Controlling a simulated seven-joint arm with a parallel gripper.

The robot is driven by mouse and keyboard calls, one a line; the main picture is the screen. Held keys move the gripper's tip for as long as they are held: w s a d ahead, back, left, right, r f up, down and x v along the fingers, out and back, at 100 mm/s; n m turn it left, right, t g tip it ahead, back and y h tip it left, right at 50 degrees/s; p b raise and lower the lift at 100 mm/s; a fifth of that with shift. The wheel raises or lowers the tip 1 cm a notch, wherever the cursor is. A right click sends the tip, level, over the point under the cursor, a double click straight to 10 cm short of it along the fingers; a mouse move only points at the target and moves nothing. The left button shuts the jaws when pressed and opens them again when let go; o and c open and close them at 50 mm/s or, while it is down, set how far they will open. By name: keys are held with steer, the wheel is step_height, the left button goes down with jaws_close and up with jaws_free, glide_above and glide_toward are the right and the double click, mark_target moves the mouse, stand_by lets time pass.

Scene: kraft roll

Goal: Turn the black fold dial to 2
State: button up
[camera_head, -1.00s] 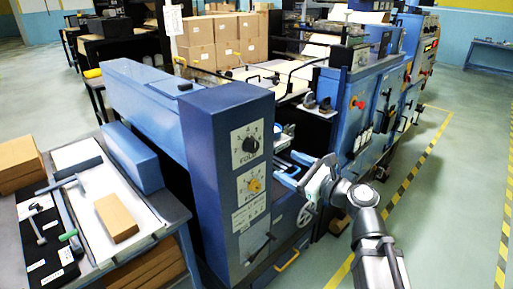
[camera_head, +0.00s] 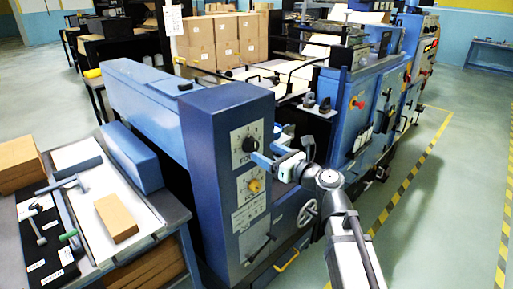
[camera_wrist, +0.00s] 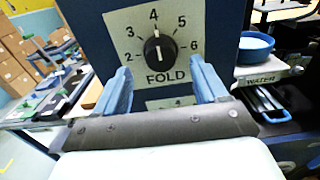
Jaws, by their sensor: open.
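The black fold dial (camera_head: 250,145) is a round knob on a white plate on the blue machine's front column. In the wrist view the dial (camera_wrist: 160,50) sits above the word FOLD, with 2 to 6 around it; its white mark points up, about at 4. My gripper (camera_head: 262,157) is in front of the column, close to the dial. In the wrist view my gripper (camera_wrist: 160,68) is open, its blue fingers at the lower left and lower right of the dial with a gap on both sides. I cannot tell the remaining depth to the dial.
A yellow dial (camera_head: 254,186) sits just below on the same column, with a lever (camera_head: 260,248) lower down. A blue round dish (camera_wrist: 255,47) stands on a ledge to the right. A side table at left holds a cardboard box (camera_head: 117,217) and tools.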

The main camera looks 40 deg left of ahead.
mark_target(255, 146)
steer(key=shift+a, duration=2.6)
steer(key=shift+c, duration=0.4)
steer(key=c, duration=1)
steer(key=shift+o, duration=0.2)
